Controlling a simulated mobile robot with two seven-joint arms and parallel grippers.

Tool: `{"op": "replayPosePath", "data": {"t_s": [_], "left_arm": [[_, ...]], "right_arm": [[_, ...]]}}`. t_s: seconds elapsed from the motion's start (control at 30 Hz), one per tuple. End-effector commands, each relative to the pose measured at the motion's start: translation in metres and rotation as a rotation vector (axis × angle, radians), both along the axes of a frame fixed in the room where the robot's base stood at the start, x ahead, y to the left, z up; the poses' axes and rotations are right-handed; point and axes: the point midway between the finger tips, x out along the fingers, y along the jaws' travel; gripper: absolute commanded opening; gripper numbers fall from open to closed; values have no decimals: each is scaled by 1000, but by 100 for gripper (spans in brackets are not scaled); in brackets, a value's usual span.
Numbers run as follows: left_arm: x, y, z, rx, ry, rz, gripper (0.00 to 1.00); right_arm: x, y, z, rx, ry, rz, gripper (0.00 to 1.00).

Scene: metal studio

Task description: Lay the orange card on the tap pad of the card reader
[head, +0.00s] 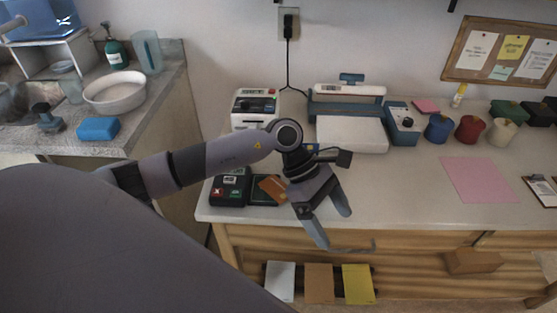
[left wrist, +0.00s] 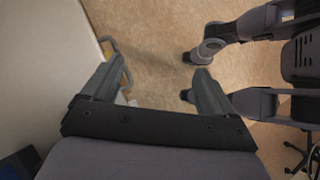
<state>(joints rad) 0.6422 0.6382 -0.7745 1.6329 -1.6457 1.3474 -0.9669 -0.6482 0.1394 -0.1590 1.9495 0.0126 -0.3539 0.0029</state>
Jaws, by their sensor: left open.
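The card reader (head: 231,188) is a black unit at the front left of the white counter, with red, yellow and green keys. Its dark tap pad (head: 266,201) is on its right side. The orange card (head: 272,187) lies at an angle over the pad, partly hidden by my left gripper; I cannot tell if it is fully flat. My left gripper (head: 336,231) is open and empty, to the right of the card, over the counter's front edge. In the left wrist view its spread fingers (left wrist: 160,70) have only floor between them. My right gripper is not identifiable.
A white and grey machine (head: 255,108) stands behind the reader, with a blue-and-white device (head: 350,132) to its right. Several coloured jars and a pink sheet (head: 477,181) are further right. The counter's front middle is clear. Drawers and paper slots are below.

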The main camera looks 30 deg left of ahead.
Motion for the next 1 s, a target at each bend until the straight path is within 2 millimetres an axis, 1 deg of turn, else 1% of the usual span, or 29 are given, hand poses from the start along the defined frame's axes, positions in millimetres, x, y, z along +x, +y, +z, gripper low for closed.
{"op": "replayPosePath", "data": {"t_s": [0.03, 0.07, 0.1, 0.2, 0.3, 0.4, 0.5, 0.57, 0.87, 1.0], "left_arm": [[11, 23, 1, 108, -52, -41, 87], [16, 36, 1, 172, -74, -66, 87], [22, 54, 2, 252, -100, -95, 87], [36, 94, 9, 429, -142, -151, 87], [45, 127, 18, 564, -161, -185, 87], [50, 147, 25, 647, -168, -204, 87], [52, 157, 30, 689, -169, -211, 87], [52, 160, 30, 699, -168, -213, 87], [52, 159, 30, 698, -168, -213, 87], [52, 159, 21, 696, -166, -213, 87]], "right_arm": [[0, 0, 0, 0, 1, 0, 43], [0, 0, -1, 0, 1, 0, 43], [0, 0, -1, 0, 1, 0, 43], [-1, 0, -1, 0, 1, 0, 43], [-1, 0, -1, 0, 1, 0, 43], [-1, 0, -1, 0, 1, 0, 43], [-1, 0, -1, -1, 1, 1, 43], [-1, 0, -1, -1, 2, 1, 43], [-1, 0, -1, -1, 2, 1, 43], [-1, 0, 0, -1, 2, 1, 43]]}}
